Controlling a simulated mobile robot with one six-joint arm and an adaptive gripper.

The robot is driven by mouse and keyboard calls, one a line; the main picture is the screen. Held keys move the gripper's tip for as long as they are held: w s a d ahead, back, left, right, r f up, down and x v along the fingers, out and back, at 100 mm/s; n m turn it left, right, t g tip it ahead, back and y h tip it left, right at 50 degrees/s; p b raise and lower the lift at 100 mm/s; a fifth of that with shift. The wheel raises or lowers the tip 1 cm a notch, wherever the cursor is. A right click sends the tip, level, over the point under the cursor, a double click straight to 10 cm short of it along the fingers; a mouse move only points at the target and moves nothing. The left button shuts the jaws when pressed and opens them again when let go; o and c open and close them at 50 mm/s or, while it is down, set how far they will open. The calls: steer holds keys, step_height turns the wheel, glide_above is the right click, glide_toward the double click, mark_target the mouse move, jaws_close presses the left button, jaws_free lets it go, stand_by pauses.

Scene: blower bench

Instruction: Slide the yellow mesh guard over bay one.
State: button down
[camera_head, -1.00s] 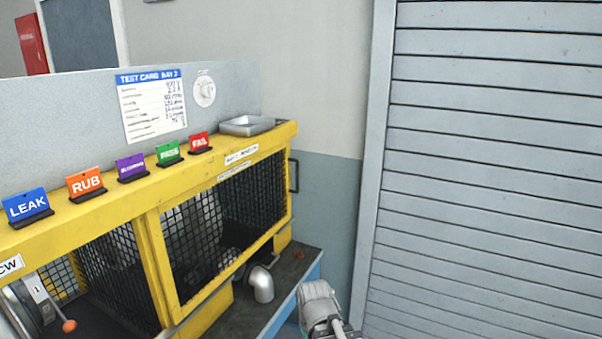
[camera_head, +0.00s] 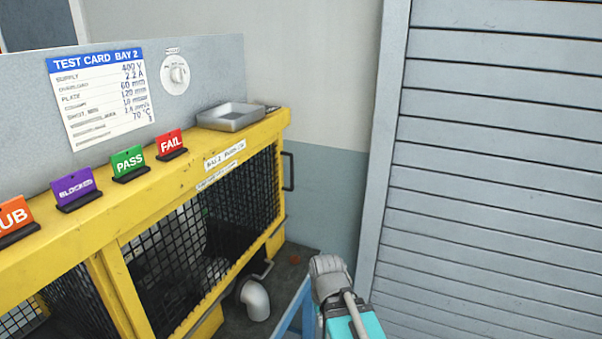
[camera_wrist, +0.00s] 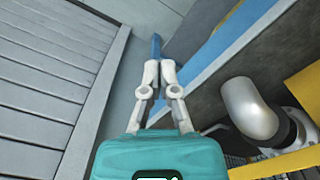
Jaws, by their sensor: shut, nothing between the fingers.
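A yellow-framed guard with black mesh (camera_head: 165,262) covers the front of the right-hand bay, under a label that appears to read BAY 2. The left-hand bay (camera_head: 45,318) is mostly cut off at the lower left, and its front is not clear to see. A black handle (camera_head: 289,171) sits at the right end of the yellow frame. My gripper (camera_wrist: 160,72) is shut and empty in the wrist view, beside the blue bench edge and apart from the mesh. In the head view my grey and teal arm part shows at the bottom; the fingertips are not clear there.
A silver elbow pipe (camera_head: 255,300) stands on the dark bench top, also in the wrist view (camera_wrist: 250,108). A metal tray (camera_head: 232,117) and small signs, including PASS (camera_head: 128,160), sit on the yellow top. A slatted shutter (camera_head: 490,170) is at right; floor between is clear.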

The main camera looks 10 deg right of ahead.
steer(key=w+a+r+m+t+y+p, duration=0.15)
steer(key=w+r+y, duration=0.25)
steer(key=w, duration=0.6)
steer(key=w+a+r+m+t+y, duration=0.1)
steer(key=w+a+r+t+y, duration=0.2)
steer(key=w, duration=0.7)
steer(key=w+d+r+m+t+y+p, duration=0.1)
steer(key=w+d+r+m+t+y, duration=0.5)
steer(key=w+d+r, duration=0.6)
steer(key=w+r+t, duration=0.1)
steer(key=w+r, duration=0.1)
steer(key=w, duration=0.3)
steer(key=shift+d+r+t, duration=0.35)
steer(key=shift+d, duration=0.05)
steer(key=shift+a, duration=0.1)
steer(key=x, duration=0.9)
steer(key=shift+w+a, duration=0.25)
steer(key=shift+a, duration=0.05)
